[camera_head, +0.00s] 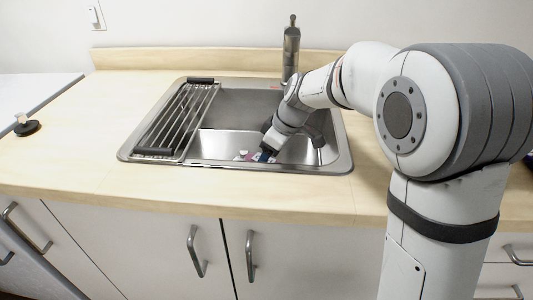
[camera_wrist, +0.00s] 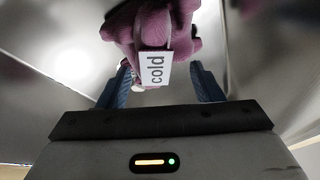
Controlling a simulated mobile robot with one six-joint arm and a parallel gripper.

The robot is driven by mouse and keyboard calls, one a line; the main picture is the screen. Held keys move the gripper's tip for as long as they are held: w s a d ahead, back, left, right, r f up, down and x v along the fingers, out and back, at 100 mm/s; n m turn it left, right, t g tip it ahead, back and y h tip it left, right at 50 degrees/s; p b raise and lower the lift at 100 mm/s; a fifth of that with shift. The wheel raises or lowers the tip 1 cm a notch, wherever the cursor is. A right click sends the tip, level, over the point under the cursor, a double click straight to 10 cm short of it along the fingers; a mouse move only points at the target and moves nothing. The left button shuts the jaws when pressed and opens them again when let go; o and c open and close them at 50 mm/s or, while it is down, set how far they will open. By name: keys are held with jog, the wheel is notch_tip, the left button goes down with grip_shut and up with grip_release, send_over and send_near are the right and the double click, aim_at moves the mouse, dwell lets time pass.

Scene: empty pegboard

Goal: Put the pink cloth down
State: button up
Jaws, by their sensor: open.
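The pink cloth (camera_wrist: 185,30) lies bunched on the sink floor in the wrist view, just beyond and partly between my fingers. A white tag reading "cold" (camera_wrist: 155,70) is in front of it. My gripper (camera_wrist: 163,85) is open, with a blue finger on each side of the tag. In the head view my gripper (camera_head: 263,156) reaches down into the sink. A small pink and white patch beside its tip there looks like the cloth and tag, mostly hidden.
The steel sink (camera_head: 215,145) has raised walls around my gripper. A drying rack (camera_head: 180,118) spans its left side, and a faucet (camera_head: 291,48) stands behind it. A small black object (camera_head: 27,127) sits at far left.

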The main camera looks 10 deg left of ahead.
jog(key=p+v, duration=0.2)
jog(key=v, duration=1)
jog(key=shift+r, duration=0.2)
